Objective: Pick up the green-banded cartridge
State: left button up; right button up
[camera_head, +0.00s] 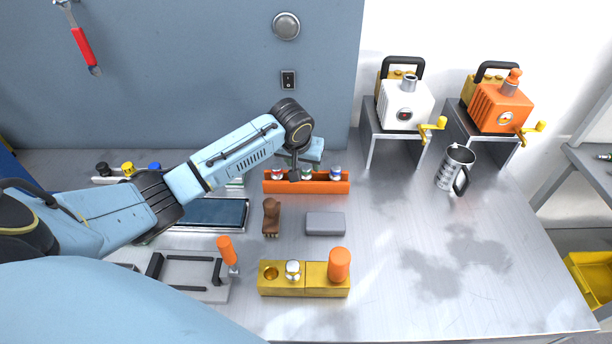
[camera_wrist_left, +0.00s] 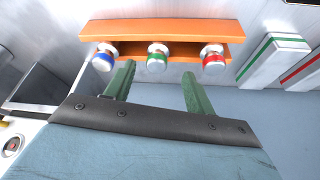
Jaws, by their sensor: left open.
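The green-banded cartridge (camera_wrist_left: 157,57) is the middle of three silver-capped cartridges in an orange rack (camera_wrist_left: 150,28). The blue-banded cartridge (camera_wrist_left: 103,58) and the red-banded cartridge (camera_wrist_left: 213,57) sit on either side of it. In the head view the green-banded cartridge (camera_head: 307,174) stands in the orange rack (camera_head: 322,187), partly beside my finger. My left gripper (camera_head: 296,170) is open, its fingers pointing at the rack. In the left wrist view the gripper (camera_wrist_left: 157,78) has the green-banded cartridge showing between and just beyond its fingertips, with nothing held. My right gripper is out of view.
A brown object (camera_head: 271,218) and a grey block (camera_head: 325,223) lie in front of the rack. A yellow block (camera_head: 304,292) with an orange cylinder stands nearer. A metal mug (camera_head: 454,170) and two machines on stands are at the right. The right table area is mostly clear.

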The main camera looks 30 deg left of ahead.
aim_at(306, 168)
pick_arm(q)
jog(key=x, duration=0.5)
jog(key=shift+w+d+r+b, duration=0.1)
jog(key=shift+w+d+b, duration=0.05)
jog(key=shift+b, duration=0.2)
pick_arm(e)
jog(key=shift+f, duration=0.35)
pick_arm(q)
jog(key=c, duration=1.1)
jog(key=shift+o, duration=0.2)
notch_tip(306, 168, up, 10)
jog(key=shift+r+p, duration=0.1)
jog(key=shift+p, duration=0.35)
jog(key=s+d+r+m+b, duration=0.1)
jog(key=s+d+b, duration=0.1)
jog(key=s+d, duration=0.4)
jog(key=s+d+r+m+h+b, duration=0.1)
jog(key=s+d+m+b, duration=0.1)
jog(key=s+d, duration=0.5)
jog(key=shift+s+d+r+b, duration=0.25)
jog(key=shift+d+r+b, duration=0.15)
jog(key=shift+d, duration=0.1)
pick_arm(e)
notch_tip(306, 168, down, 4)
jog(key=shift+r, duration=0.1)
